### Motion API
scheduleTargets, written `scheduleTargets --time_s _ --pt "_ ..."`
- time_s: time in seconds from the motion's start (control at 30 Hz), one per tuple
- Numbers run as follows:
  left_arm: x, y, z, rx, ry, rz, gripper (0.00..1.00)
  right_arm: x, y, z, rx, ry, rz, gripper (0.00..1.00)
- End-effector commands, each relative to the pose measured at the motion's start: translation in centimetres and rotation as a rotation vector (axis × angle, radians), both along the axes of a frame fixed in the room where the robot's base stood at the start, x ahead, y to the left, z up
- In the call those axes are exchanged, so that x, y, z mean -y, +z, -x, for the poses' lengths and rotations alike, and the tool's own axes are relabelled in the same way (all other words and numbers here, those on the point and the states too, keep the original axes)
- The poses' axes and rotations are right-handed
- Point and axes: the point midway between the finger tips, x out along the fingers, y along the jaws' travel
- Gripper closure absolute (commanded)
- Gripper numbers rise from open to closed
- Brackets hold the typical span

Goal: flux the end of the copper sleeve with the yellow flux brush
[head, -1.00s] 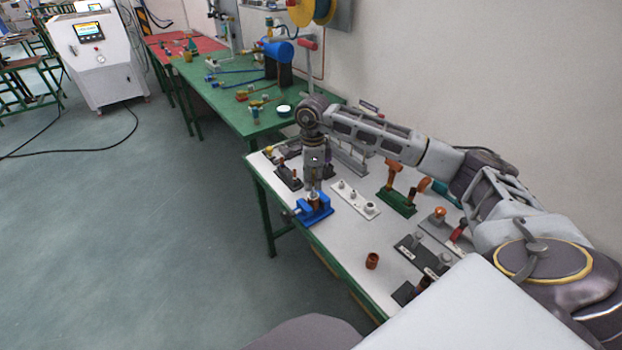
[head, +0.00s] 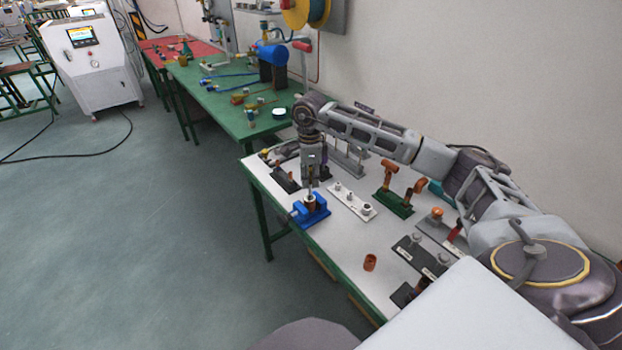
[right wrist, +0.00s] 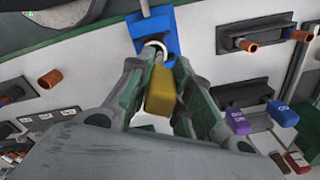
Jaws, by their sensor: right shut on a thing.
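My right gripper (head: 311,184) is above the blue vise (head: 312,213) at the near left of the white table, pointing down. In the right wrist view its fingers (right wrist: 160,80) are shut on the yellow flux brush (right wrist: 161,92). The brush handle points toward the camera and its far end lies over the bright ring of the sleeve's opening (right wrist: 153,48). The copper sleeve (head: 311,202) stands upright in the vise below the gripper. Whether the brush tip touches the sleeve cannot be told. My left gripper is out of view.
A white rack (head: 352,200) stands right of the vise, with a green stand (head: 392,203) of copper fittings beyond it. A loose copper piece (head: 370,262) is on the near table. A green table (head: 230,107) adjoins at the back. Bare tabletop lies between vise and loose piece.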

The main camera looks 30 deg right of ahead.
Motion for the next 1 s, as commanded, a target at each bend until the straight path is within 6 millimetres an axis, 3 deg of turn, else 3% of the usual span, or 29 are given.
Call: scheduleTargets --time_s 0.1,0.2,0.63,1.0 --pt "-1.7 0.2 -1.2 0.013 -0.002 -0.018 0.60 0.0 0.0 0.0 0.000 0.000 0.000 0.97" --pt "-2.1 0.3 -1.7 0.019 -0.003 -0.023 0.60 0.0 0.0 0.0 0.000 0.000 0.000 0.97" --pt "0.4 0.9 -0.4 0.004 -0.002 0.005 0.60 0.0 1.4 0.0 0.001 0.000 0.000 0.97" --pt "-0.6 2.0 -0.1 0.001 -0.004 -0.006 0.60 0.0 3.2 0.0 0.000 0.000 0.000 0.97"
